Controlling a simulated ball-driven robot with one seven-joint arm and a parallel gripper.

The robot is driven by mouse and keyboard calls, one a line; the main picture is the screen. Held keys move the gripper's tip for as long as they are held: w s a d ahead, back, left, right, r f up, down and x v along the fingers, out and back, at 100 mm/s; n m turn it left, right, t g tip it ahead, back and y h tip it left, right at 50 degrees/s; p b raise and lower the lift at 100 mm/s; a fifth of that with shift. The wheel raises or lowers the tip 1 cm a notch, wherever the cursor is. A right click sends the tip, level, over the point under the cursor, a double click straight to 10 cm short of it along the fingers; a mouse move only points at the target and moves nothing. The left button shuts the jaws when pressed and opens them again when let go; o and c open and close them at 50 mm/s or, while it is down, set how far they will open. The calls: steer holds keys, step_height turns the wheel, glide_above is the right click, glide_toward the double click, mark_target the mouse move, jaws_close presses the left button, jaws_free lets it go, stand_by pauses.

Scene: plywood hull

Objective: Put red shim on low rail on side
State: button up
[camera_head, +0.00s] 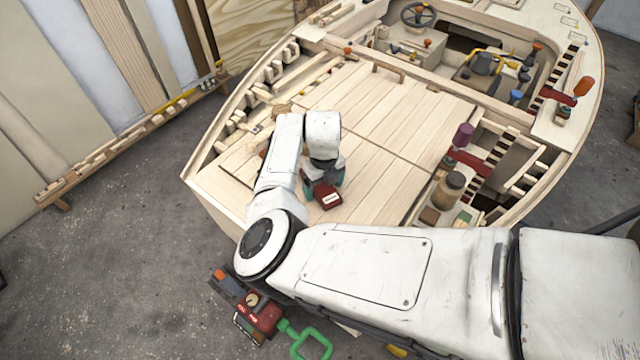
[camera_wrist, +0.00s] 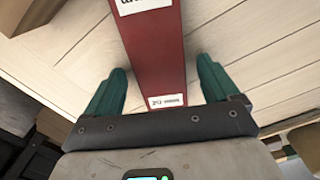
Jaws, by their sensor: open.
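The red shim (camera_head: 328,201) is a red block with white labels. It lies on the pale plank deck of the boat hull, and in the wrist view (camera_wrist: 156,55) it runs away from me between my green fingers. My gripper (camera_head: 324,184) is over the shim, pointing down, with its fingers (camera_wrist: 161,75) open. A gap shows on each side between finger and shim. A low notched wooden rail (camera_head: 125,142) stands on short feet at the left, along the leaning panels. I cannot tell for certain that it is the task's rail.
A yellow-edged bar (camera_head: 187,96) lies at the low rail's far end. Clamps, a jar (camera_head: 449,190) and a purple-topped tool (camera_head: 462,136) stand at the hull's right. A red tool (camera_head: 258,314) and a green handle (camera_head: 305,340) are below my arm. Grey floor separates hull and rail.

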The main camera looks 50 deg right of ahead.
steer(key=c, duration=1.3)
steer(key=shift+o, duration=0.2)
steer(key=shift+r, duration=0.1)
